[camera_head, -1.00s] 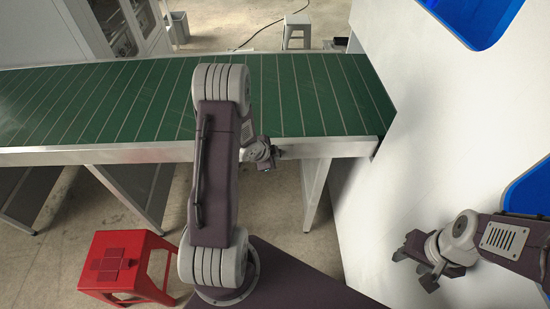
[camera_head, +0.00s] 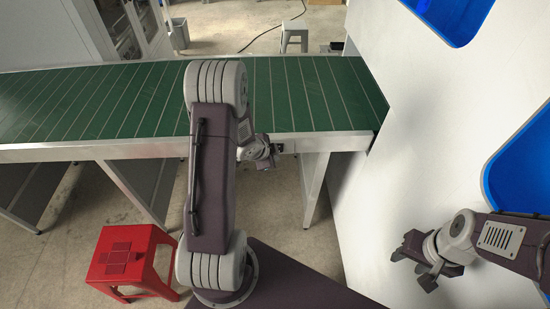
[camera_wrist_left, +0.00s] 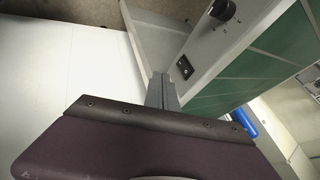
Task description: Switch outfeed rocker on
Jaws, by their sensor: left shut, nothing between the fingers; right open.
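The outfeed rocker is a small black switch (camera_wrist_left: 184,67) on the metal side plate of the green conveyor in the left wrist view. In the head view a small dark fitting (camera_head: 279,148) shows on the conveyor's front rail, just right of my left gripper (camera_head: 268,155). My left gripper's fingers (camera_wrist_left: 162,90) are shut with nothing between them, pointing at the plate beside the rocker. They look close but apart from it; I cannot tell the rocker's position. My right gripper (camera_head: 412,268) is open and empty before the white machine wall.
A black knob (camera_wrist_left: 222,9) sits on the same plate beyond the rocker. The green conveyor (camera_head: 100,105) crosses the view. The white machine wall (camera_head: 420,140) with blue openings stands right. A red stool (camera_head: 125,255) stands at the lower left.

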